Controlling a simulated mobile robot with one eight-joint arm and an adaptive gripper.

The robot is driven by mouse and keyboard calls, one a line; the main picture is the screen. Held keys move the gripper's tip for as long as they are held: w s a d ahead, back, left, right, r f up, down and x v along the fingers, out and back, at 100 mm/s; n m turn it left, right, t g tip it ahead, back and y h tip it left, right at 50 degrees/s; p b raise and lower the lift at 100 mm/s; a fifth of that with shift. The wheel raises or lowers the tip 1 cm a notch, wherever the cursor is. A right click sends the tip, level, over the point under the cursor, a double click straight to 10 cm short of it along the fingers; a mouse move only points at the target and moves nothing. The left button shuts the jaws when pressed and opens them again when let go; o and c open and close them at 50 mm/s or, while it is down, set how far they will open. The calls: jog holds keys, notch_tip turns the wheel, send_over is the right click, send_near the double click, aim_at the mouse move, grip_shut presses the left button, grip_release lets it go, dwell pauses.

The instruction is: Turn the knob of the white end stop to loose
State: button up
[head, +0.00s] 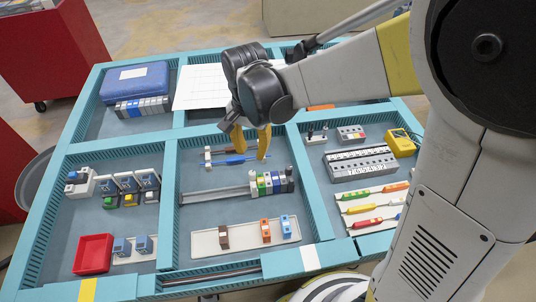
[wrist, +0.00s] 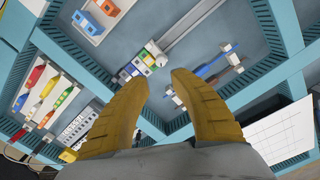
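A metal rail (head: 212,195) lies in the middle compartment, with a row of coloured modules at its right end. A small whitish block, which looks like the white end stop (head: 253,187), sits at the row's left side beside the bare rail. It also shows in the wrist view as a white block (wrist: 152,47) next to a green module. Its knob is too small to read. My gripper (head: 251,142) has its yellow fingers spread apart with nothing between them. It hangs over the back of the middle compartment, behind the rail and apart from the end stop.
A blue-handled screwdriver (head: 240,160) lies below my fingers. A white tray (head: 205,243) with brown and orange sockets is in front of the rail. Teal dividers (head: 172,190) bound the compartments. A blue case (head: 135,82) and a white sheet (head: 203,88) are at the back.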

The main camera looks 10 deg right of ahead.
aim_at(252, 172)
jog(key=shift+a+f+m, duration=0.1)
jog(key=shift+f+m, duration=0.15)
jog(key=shift+m, duration=0.25)
notch_tip(252, 172, down, 10)
jog(key=b, duration=0.4)
jog(key=shift+s+a+f, duration=0.1)
jog(key=shift+f, duration=0.15)
grip_shut()
